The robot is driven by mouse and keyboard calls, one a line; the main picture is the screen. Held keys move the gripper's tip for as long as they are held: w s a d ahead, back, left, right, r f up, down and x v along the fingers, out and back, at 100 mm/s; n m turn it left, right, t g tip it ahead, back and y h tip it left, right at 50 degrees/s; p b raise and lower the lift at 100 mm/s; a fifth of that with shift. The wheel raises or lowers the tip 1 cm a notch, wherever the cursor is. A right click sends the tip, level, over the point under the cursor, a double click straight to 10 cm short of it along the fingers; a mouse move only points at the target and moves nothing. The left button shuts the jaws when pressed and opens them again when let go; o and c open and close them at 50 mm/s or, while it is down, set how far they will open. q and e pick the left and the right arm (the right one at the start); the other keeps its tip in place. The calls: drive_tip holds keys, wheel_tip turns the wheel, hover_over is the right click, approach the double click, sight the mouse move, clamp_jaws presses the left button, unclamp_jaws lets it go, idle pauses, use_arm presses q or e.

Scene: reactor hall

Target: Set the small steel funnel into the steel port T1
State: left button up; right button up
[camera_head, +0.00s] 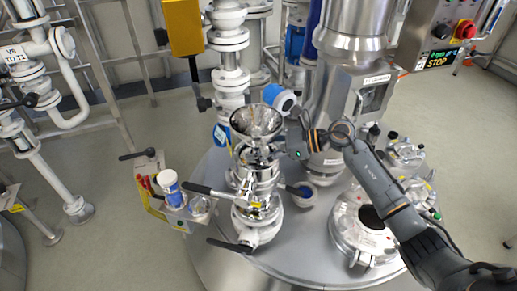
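The small steel funnel (257,120) is upright with its wide cone opening upward, near the middle of the head view. My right gripper (268,151) reaches in from the right and is shut on the funnel's lower part, just below the cone. The steel port T1 (262,176) is the shiny upright fitting directly under the funnel, above a black-handled valve. The funnel's stem is hidden by my fingers and the fittings, so I cannot tell whether it is inside the port or just above it. My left gripper is not in view.
The port stands on a round steel vessel top (290,245). A small side tray (157,207) holds a white and blue jar (171,187). A tall steel column (340,90) rises behind my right gripper. A round hatch (350,238) lies under my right arm.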

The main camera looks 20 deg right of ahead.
drive_tip(key=shift+d+f, duration=0.1)
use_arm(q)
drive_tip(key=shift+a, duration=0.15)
use_arm(e)
drive_tip(key=v, duration=0.8)
idle(0.4)
